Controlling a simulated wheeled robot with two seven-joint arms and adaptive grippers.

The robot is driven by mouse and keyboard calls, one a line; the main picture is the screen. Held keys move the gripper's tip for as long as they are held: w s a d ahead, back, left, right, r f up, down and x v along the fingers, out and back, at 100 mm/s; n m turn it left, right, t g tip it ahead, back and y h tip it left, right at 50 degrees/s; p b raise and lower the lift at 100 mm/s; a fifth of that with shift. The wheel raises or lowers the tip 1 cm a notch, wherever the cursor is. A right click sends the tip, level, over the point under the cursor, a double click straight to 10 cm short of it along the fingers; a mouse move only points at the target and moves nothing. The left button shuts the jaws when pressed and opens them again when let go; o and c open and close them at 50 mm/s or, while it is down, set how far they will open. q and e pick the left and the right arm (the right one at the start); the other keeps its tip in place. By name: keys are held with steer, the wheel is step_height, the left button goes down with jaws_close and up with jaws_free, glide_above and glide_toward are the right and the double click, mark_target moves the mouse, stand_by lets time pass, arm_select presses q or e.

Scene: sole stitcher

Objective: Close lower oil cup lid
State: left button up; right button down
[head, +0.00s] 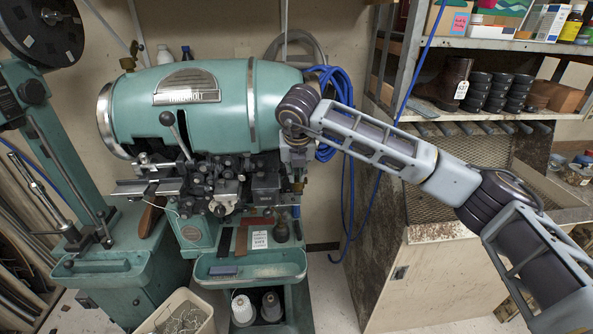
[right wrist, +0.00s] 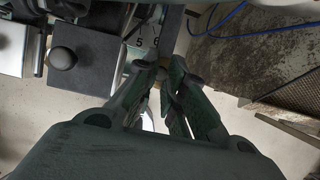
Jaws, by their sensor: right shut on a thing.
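The green sole stitcher (head: 205,100) stands against the wall in the head view, with its dark mechanism below the drum. My right gripper (head: 297,183) points down at the right end of this mechanism and looks small there. In the right wrist view my right gripper (right wrist: 165,72) has its fingertips close together on a small brownish part at the machine's edge. The fingers hide most of that part. I cannot make out the lower oil cup or its lid clearly, nor how the lid stands. My left gripper is not in view.
A green tray (head: 225,281) on the machine sits below the mechanism. A blue hose (head: 340,88) hangs behind my right arm. A shelf (head: 470,43) with boots and bottles and a wooden cabinet (head: 440,250) stand at right. The floor between machine and cabinet is clear.

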steer(key=c, duration=1.4)
jaws_free()
steer(key=shift+w, duration=0.1)
steer(key=shift+r, duration=0.15)
steer(key=v, duration=1.1)
steer(key=shift+s+r, duration=0.2)
steer(key=shift+r, duration=0.15)
steer(key=shift+n, duration=0.3)
